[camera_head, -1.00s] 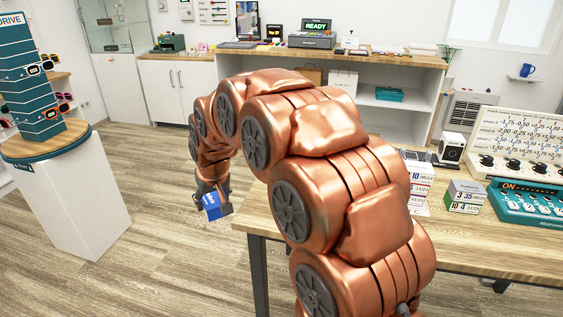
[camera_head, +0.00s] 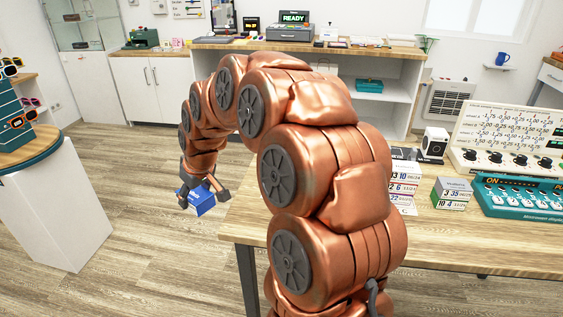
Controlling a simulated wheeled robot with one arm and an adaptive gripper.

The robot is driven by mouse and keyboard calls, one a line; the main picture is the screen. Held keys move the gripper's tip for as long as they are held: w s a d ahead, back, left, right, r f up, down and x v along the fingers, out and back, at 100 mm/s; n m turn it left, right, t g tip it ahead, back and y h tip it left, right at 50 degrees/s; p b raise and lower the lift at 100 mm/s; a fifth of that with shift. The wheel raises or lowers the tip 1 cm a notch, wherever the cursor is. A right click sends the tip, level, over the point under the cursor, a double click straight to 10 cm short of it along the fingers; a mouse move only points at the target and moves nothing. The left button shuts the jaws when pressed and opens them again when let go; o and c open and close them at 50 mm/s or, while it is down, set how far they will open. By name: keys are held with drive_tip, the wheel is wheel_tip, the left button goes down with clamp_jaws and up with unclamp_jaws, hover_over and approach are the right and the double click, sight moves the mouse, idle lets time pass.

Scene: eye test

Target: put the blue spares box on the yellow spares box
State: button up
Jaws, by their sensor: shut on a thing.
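My gripper (camera_head: 203,196) is shut on a small blue box (camera_head: 202,204), most likely the blue spares box. It holds the box in the air, tilted, left of the wooden table, with floor seen behind it. Its grey fingers lie on either side of the box and cover part of it. I cannot make out a yellow spares box in this view; my large copper arm hides part of the table and the back counter.
The wooden table (camera_head: 450,238) at right bears several white cartons, a grey-green box (camera_head: 451,194), a teal device (camera_head: 520,197) and a lens panel (camera_head: 510,140). A white pedestal (camera_head: 55,210) stands at left. Floor between pedestal and table is clear.

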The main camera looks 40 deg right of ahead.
drive_tip(key=s+d+r+n+y+p, duration=0.1)
drive_tip(key=s+d+r+n+p, duration=0.25)
drive_tip(key=s+d, duration=0.55)
drive_tip(key=s+d+r+n+y+p, duration=0.15)
drive_tip(key=s+d+r, duration=0.25)
drive_tip(key=s+d, duration=0.5)
drive_tip(key=shift+n+g+h, duration=0.3)
drive_tip(key=shift+g+h, duration=0.05)
drive_tip(key=shift+g, duration=0.05)
drive_tip(key=w+d+p, duration=0.1)
drive_tip(key=w+d, duration=0.2)
drive_tip(key=w, duration=0.1)
drive_tip(key=w+d+f+p, duration=0.1)
drive_tip(key=w+d+p, duration=0.1)
drive_tip(key=w+d, duration=0.1)
drive_tip(key=w+d+f+p, duration=0.1)
drive_tip(key=w+d, duration=0.2)
drive_tip(key=w, duration=0.2)
drive_tip(key=shift+w+d, duration=0.1)
drive_tip(key=shift+d, duration=0.1)
wheel_tip(320, 180, down, 3)
drive_tip(key=shift+f+p, duration=0.1)
drive_tip(key=shift+p, duration=0.7)
drive_tip(key=shift+f, duration=0.15)
drive_tip(key=shift+f, duration=0.2)
drive_tip(key=o, duration=1.2)
drive_tip(key=shift+r, duration=0.1)
drive_tip(key=shift+r, duration=0.1)
